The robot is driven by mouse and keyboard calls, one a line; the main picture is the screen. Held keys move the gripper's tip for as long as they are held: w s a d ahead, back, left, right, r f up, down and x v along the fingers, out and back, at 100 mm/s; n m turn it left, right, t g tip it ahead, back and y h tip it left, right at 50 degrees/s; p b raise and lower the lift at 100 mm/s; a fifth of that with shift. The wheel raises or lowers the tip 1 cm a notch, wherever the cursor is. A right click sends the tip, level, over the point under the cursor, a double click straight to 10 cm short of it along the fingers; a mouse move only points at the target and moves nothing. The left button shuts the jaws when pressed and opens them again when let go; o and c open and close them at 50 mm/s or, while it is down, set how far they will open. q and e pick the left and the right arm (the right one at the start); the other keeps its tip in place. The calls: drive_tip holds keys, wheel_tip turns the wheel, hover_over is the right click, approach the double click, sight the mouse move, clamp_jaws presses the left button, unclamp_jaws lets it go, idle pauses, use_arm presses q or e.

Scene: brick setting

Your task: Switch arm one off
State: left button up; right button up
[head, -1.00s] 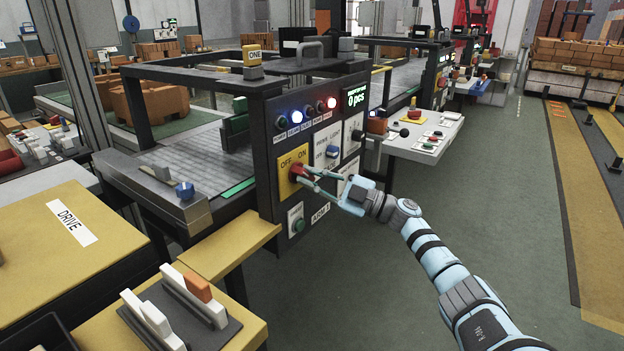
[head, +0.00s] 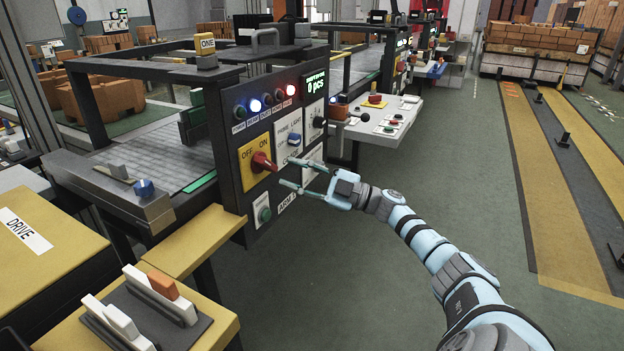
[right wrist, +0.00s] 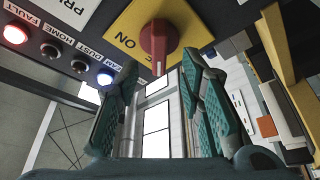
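The arm one panel (head: 232,198) stands on the machine with the yellow ONE tag (head: 205,43). On it a yellow plate (head: 246,173) reads OFF and ON and carries a red rotary knob (head: 263,162). I cannot tell which word the knob points to. In the right wrist view the knob (right wrist: 159,42) shows upside down, just beyond my fingertips, with nothing between the fingers. My right gripper (head: 287,172) is open and empty, to the right of the knob and apart from it. My left gripper is not in view.
Above the plate are lamps, a blue one (head: 254,105) and a red one (head: 291,89) lit, and a display (head: 317,85) reading 0 pcs. A green button (head: 264,214) sits below. A yellow DRIVE box (head: 50,262) and levers (head: 160,293) stand front left.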

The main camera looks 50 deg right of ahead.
drive_tip(key=v, duration=0.7)
drive_tip(key=shift+w, duration=0.1)
